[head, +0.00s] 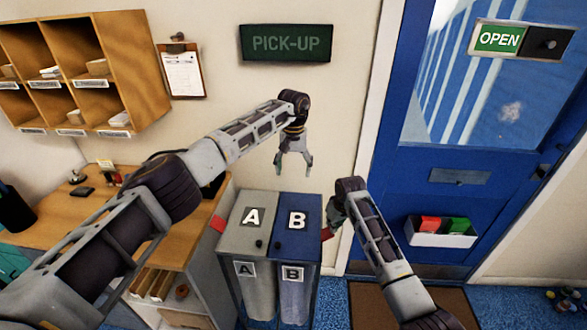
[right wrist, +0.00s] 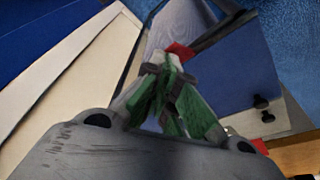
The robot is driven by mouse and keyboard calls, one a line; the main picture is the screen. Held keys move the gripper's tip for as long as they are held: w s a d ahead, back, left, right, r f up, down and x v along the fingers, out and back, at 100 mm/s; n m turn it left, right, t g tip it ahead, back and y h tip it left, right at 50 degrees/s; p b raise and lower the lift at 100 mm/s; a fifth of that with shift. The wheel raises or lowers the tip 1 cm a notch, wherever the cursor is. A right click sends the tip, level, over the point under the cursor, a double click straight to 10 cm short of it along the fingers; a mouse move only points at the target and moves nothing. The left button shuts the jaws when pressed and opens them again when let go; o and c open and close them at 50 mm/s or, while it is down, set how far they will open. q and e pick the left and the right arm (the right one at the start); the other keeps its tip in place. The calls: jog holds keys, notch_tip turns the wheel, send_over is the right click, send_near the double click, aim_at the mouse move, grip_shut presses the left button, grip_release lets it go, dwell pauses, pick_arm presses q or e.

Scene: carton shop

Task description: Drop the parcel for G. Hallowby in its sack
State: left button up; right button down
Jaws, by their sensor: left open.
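A red tab (head: 326,234) sticks out at the right side of B. My left gripper (head: 293,172) is open and empty, above and behind the lids. My right gripper (right wrist: 168,66) has its fingers drawn together at the red tab (right wrist: 180,51), seemingly gripping it. No parcel with a readable name shows.
Another red tab (head: 217,224) is at A's left side. A wooden counter (head: 150,225) stands at left, below pigeonholes (head: 110,60) holding small packets. A clipboard (head: 182,72) hangs on the wall. A blue door (head: 455,190) with a small bin (head: 441,239) is at right.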

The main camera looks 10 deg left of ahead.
jog(key=shift+w+v, duration=0.15)
jog(key=shift+v, duration=0.7)
jog(key=shift+w+v, duration=0.2)
jog(key=shift+v, duration=0.6)
jog(key=shift+a+r, duration=0.15)
jog(key=shift+r, duration=0.1)
jog(key=shift+r, duration=0.15)
jog(key=v, duration=1.1)
jog(key=shift+s+r, duration=0.15)
jog(key=shift+r, duration=0.05)
